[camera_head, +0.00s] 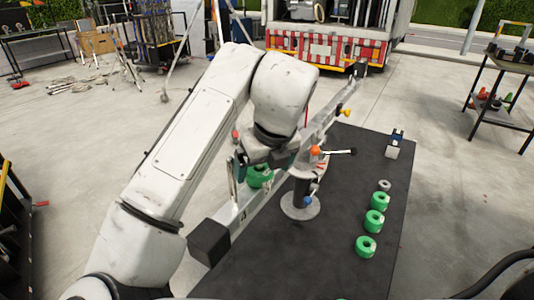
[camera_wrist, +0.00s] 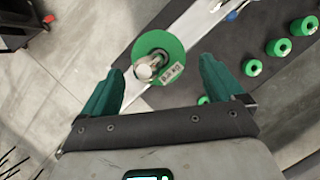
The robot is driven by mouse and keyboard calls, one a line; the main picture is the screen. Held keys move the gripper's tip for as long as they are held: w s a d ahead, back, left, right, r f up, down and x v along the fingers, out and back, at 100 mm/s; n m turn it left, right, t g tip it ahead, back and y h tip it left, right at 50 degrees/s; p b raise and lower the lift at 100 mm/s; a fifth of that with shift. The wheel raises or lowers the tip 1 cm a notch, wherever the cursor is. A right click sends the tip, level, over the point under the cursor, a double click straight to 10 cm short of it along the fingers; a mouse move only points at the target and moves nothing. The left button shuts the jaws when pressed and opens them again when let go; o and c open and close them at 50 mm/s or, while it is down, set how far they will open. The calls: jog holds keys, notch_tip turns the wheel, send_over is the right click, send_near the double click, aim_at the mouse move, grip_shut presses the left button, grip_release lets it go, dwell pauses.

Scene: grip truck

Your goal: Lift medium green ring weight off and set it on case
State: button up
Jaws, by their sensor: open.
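A green ring weight (camera_wrist: 175,45) sits around a metal post on the pale beam (camera_wrist: 201,17), with a small label I cannot read. In the head view this ring (camera_head: 260,177) is partly hidden by my gripper and wrist. My gripper (camera_wrist: 161,68) is open, its two teal fingers apart, with the ring just beyond and between the tips. I cannot tell whether they touch it. In the head view my gripper (camera_head: 251,168) is at the beam. No thing is clearly labelled as the case; a dark flat top (camera_head: 330,245) lies below the beam.
Three green rings (camera_head: 374,221) and a small grey ring (camera_head: 385,185) stand in a row on the dark top's right side. The beam's stand (camera_head: 300,206) with an orange-knobbed lever is in the middle. A small blue-and-grey device (camera_head: 394,148) is at the far corner. The front area is clear.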

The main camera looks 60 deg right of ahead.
aim_at(262, 172)
jog(key=shift+x, duration=1.1)
jog(key=shift+c, duration=0.2)
jog(key=c, duration=1.5)
jog(key=o, duration=0.9)
jog(key=c, duration=0.4)
jog(key=shift+r+p, duration=1.05)
jog(key=shift+r, duration=0.3)
jog(key=shift+r+p, duration=2)
jog(key=shift+r, duration=0.45)
jog(key=shift+r, duration=0.2)
